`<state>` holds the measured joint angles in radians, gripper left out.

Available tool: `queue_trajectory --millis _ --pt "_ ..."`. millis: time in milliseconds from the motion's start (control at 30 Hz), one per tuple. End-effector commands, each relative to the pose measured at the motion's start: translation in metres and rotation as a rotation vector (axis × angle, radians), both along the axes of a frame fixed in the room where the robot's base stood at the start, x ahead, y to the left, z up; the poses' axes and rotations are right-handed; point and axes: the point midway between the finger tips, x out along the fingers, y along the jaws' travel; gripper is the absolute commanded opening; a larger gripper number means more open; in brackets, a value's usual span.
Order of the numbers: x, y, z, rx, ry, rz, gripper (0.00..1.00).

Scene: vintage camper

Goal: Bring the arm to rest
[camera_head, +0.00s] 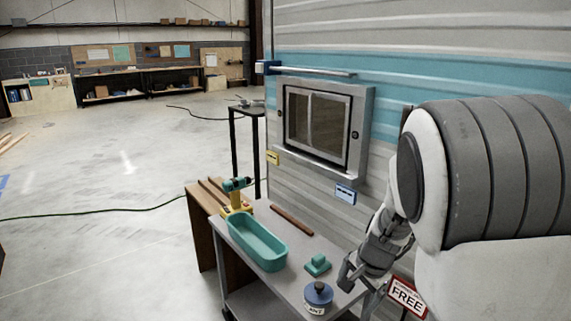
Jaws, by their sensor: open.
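My gripper (359,281) is at the lower end of my arm, low in the right half of the head view. It is open, with no object visible between its fingers. It hangs over or beside the right end of the grey cart (262,291); its exact height above the top is hard to tell. A blue round tin (317,295) with a dark knob and a teal block-like item (317,265) are on the cart just left of the gripper, apart from it in the picture. My large white and grey arm links fill the right side.
The cart also holds a teal tray (257,246) and a brown strip (291,220). A teal and yellow drill (236,194) stands at its far end. The camper wall with a window (317,122) rises behind. A sign reading FREE (407,297) is right of the gripper. Open floor lies left.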

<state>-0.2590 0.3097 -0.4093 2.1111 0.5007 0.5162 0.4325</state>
Motion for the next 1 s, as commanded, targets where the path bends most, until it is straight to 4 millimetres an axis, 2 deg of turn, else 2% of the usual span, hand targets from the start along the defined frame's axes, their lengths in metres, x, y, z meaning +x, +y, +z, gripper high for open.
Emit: queue_trajectory --millis 33,200,500,700,1000 --pt "-0.009 0.005 0.018 0.011 -0.02 0.045 1.0" --pt "-0.043 0.019 0.065 0.01 -0.07 0.218 1.0" --pt "-0.115 0.031 0.129 -0.089 -0.165 0.514 1.0" --pt "-0.165 0.03 0.155 -0.218 -0.212 0.687 1.0" --pt "-0.223 0.02 0.168 -0.431 -0.231 0.858 1.0"
